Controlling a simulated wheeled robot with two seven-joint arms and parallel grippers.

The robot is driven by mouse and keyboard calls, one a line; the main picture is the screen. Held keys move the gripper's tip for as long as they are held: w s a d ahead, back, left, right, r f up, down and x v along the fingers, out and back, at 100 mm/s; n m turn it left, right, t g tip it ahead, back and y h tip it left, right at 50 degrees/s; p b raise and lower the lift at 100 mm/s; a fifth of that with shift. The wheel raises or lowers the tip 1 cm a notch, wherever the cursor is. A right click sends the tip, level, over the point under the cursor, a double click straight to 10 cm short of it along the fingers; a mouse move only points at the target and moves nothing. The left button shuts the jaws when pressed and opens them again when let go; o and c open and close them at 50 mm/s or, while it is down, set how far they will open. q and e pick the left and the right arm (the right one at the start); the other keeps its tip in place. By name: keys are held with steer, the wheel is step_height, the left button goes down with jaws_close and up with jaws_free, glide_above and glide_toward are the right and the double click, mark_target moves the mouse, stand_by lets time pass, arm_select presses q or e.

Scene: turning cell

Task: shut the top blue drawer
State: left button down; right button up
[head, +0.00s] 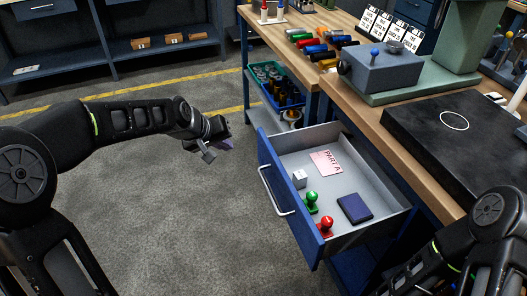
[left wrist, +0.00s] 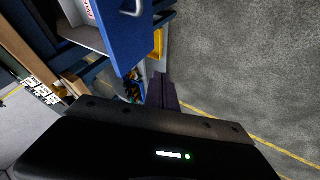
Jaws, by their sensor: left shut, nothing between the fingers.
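The top blue drawer (head: 280,192) stands pulled out from the workbench, with a pale handle (head: 274,194) on its blue front. In the left wrist view the drawer front (left wrist: 126,38) shows at the top, its handle cut by the upper edge. My left gripper (head: 226,143) is shut and empty. It hangs over the floor, left of the drawer's far corner and apart from it. Its dark purple fingers also show in the left wrist view (left wrist: 163,92). My right arm is at the lower right; its gripper is not in view.
A green bin (head: 262,91) sits on a shelf behind. Open floor (head: 190,230) lies left.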

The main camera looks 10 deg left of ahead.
arm_select(q)
steer(key=shift+s+d+f, duration=0.15)
steer(key=shift+s, duration=0.1)
glide_toward(259, 155)
steer(key=a+x, duration=0.1)
steer(key=x, duration=0.4)
steer(key=shift+w+d+f, duration=0.1)
steer(key=shift+d, duration=0.2)
steer(key=shift+w+d, duration=0.1)
steer(key=shift+d, duration=0.05)
stand_by(0.4)
